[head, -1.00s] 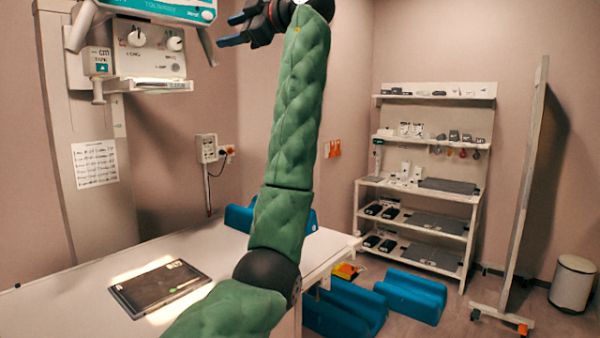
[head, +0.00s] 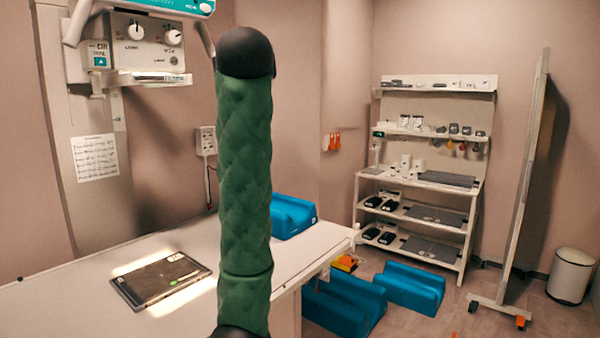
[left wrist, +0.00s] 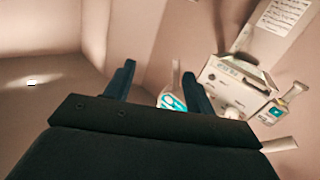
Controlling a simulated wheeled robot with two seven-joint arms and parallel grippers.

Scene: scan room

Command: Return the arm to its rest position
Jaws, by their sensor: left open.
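My green padded left arm stands upright in the middle of the head view, ending at a black joint; its gripper is hidden from that view. In the left wrist view my left gripper (left wrist: 160,84) shows two dark fingers spread apart with nothing between them. Beyond the fingers are the wall and the x-ray unit's control box (left wrist: 235,88), apart from the gripper. My right gripper is in neither view.
The white table (head: 70,300) carries a dark flat panel (head: 160,277) and a blue cushion (head: 291,215). The x-ray head (head: 150,45) hangs at the upper left. Blue blocks (head: 411,287) lie on the floor.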

